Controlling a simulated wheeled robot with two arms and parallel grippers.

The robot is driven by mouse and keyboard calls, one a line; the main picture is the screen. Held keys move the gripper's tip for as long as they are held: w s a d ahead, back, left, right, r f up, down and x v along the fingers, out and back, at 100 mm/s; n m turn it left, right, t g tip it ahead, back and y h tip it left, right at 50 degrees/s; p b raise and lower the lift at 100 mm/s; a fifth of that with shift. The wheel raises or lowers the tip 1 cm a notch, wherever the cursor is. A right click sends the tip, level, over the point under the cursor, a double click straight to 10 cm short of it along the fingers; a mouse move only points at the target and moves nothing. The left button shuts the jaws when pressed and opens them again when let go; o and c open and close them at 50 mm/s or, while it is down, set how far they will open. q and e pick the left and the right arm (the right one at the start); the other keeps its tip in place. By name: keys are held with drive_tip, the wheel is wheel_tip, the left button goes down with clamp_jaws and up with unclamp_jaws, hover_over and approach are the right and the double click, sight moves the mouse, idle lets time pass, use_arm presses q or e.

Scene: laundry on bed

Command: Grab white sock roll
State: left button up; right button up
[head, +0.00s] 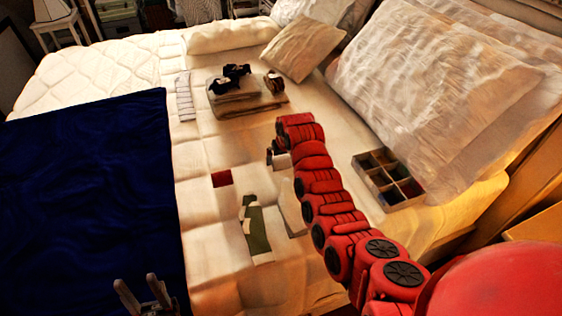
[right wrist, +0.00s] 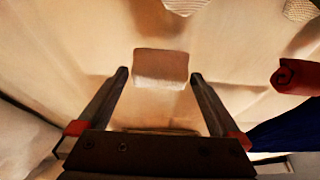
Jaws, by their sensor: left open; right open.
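The white sock roll (right wrist: 160,68) shows in the right wrist view as a pale block on the bed, between and just beyond the two fingertips. In the head view it is partly hidden by my right arm, and its white part (head: 282,161) shows beside the wrist. My right gripper (right wrist: 159,74) is open and empty, with its fingers on either side of the roll. In the head view its dark fingers (head: 270,156) are small and partly hidden. My left gripper (head: 146,297) is open and empty at the bottom edge, near the blue blanket.
A red roll (right wrist: 297,76) lies to the right; it also shows in the head view (head: 221,178). A divided box (head: 366,180) stands right of my arm. Folded cloths (head: 258,101) with dark items on top lie beyond. A green and white garment (head: 257,232) lies nearer.

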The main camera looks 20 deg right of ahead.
drive_tip(key=shift+x, duration=1.2)
drive_tip(key=c, duration=1.1)
